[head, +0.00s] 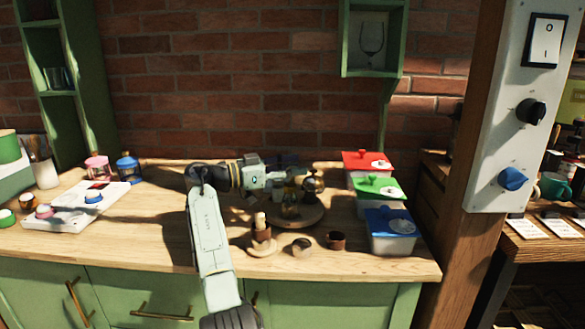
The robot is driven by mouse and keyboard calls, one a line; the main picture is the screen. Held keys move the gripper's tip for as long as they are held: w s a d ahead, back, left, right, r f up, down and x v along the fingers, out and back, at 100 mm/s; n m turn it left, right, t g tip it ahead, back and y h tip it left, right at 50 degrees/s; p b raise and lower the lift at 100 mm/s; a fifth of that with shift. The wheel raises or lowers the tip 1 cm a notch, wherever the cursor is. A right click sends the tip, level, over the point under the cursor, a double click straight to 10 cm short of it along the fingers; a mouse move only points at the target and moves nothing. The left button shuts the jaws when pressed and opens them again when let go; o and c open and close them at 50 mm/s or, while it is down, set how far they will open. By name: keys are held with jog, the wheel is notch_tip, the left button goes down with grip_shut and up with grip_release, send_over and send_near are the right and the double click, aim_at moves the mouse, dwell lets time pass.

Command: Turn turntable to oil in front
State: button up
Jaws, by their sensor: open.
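The turntable (312,218) is a round wooden disc on the wooden counter, right of centre. A small yellowish glass bottle (290,208), which looks like the oil, stands toward the disc's front left. A dark, shiny rounded vessel (313,184) stands on it farther back and to the right. My gripper (300,174) reaches in from the left, over the turntable, just above the bottle and close to the rounded vessel. I cannot tell whether it touches either. The gripper is open, though its fingers are small here. My arm hides the back left of the disc.
Lidded red (366,160), green (378,187) and blue (391,222) containers stand to the right. A wooden piece on a round base (262,236), a metal cup (301,247) and a brown cup (335,240) stand in front. A post with switches (520,110) rises at right.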

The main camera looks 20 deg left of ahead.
jog(key=shift+s+a, duration=0.1)
jog(key=v, duration=1.1)
jog(key=shift+s+a, duration=0.25)
jog(key=shift+a, duration=0.1)
jog(key=shift+w, duration=0.1)
